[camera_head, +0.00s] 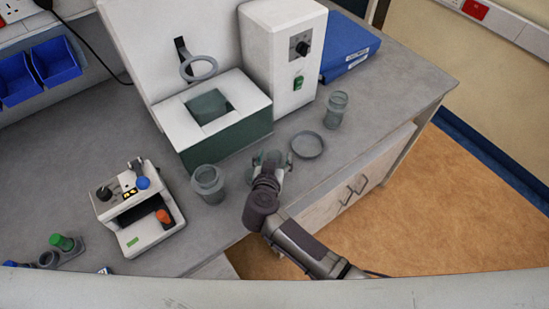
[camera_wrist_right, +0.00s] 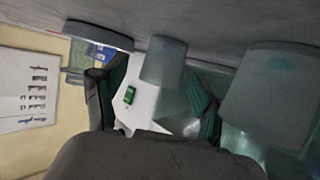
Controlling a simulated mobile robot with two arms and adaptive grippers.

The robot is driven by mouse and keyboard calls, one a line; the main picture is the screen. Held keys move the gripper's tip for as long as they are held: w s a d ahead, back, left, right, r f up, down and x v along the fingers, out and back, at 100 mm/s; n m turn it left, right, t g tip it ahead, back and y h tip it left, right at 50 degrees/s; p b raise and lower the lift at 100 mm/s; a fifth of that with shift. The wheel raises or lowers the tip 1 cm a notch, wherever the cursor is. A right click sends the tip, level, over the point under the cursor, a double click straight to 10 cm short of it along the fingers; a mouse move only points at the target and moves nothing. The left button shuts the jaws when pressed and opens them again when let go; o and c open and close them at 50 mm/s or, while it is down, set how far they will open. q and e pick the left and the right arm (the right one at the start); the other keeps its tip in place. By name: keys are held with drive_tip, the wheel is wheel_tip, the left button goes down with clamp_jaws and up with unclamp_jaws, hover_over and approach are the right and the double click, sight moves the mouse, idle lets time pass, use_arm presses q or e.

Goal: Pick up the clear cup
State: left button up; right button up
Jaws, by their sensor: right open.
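Several clear, greenish cups stand on the grey bench. One cup (camera_head: 208,183) is left of my right gripper (camera_head: 272,160) in the head view, and another cup (camera_head: 336,109) stands to its upper right. A cup (camera_wrist_right: 164,60) shows between the two open fingers of my right gripper (camera_wrist_right: 155,90) in the wrist view; in the head view the gripper mostly hides it. I cannot tell whether the fingers touch it. The left cup also looms large at the right of the wrist view (camera_wrist_right: 265,95). My left gripper is not in view.
A grey round dish (camera_head: 308,145) lies just right of the gripper. A white and green machine (camera_head: 215,105) stands behind, with a white control box (camera_head: 282,50). A small white device (camera_head: 135,215) is at the left. The bench edge is close in front.

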drive_tip(key=c, duration=0.9)
drive_tip(key=shift+o, duration=0.2)
drive_tip(key=shift+r, duration=0.1)
